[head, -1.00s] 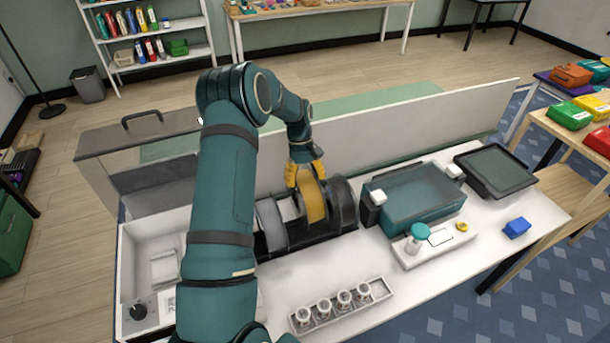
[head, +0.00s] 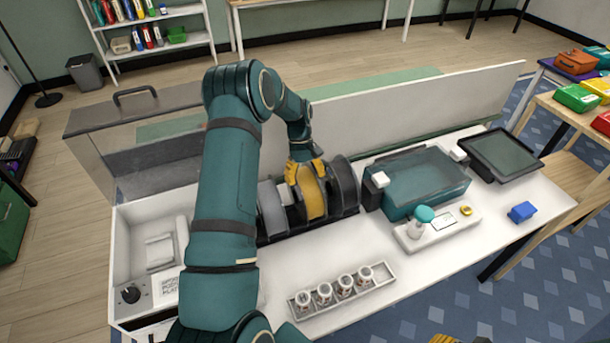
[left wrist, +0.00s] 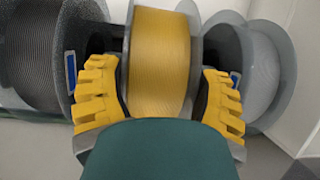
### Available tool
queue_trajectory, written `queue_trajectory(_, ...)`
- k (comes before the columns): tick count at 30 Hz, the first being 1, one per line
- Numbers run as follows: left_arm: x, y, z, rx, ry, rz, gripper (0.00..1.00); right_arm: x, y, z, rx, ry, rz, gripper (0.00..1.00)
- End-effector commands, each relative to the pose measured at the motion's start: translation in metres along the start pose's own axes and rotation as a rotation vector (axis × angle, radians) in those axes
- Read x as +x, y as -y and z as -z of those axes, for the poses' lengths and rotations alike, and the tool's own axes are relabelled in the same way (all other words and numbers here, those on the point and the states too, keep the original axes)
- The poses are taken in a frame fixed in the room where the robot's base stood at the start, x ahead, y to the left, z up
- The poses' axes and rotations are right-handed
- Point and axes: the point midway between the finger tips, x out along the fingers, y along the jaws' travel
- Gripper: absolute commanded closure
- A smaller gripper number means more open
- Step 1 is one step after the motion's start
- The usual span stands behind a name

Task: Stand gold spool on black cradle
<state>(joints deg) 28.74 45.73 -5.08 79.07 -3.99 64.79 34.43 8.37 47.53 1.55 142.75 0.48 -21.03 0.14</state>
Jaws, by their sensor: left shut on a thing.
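The gold spool (head: 314,198) is upright among other spools in the row on the black cradle (head: 312,231). My left gripper (head: 305,172) reaches it from above and is shut on it. In the left wrist view, the gold spool (left wrist: 160,62) lies between my two yellow-padded fingers, one on each side. The spool's underside is hidden, so I cannot tell whether it touches the cradle. A small yellow part of my right gripper (head: 460,340) shows at the bottom edge; its fingers are mostly cut off.
A grey spool (head: 272,207) and a black spool (head: 345,185) flank the gold one closely. A teal bin (head: 425,185) stands to the right and a rack of jars (head: 343,287) in front. A long pale panel (head: 420,112) runs behind.

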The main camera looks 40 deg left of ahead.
Motion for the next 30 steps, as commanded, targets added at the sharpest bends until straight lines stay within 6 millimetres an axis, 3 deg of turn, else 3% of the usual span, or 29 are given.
queue_trajectory(30, 0.0079, -0.0011, 0.0037, 0.001, -0.001, -0.001, 0.75, 0.0062, -0.0023, -0.001, 0.0, 0.0, -0.001, 0.59)
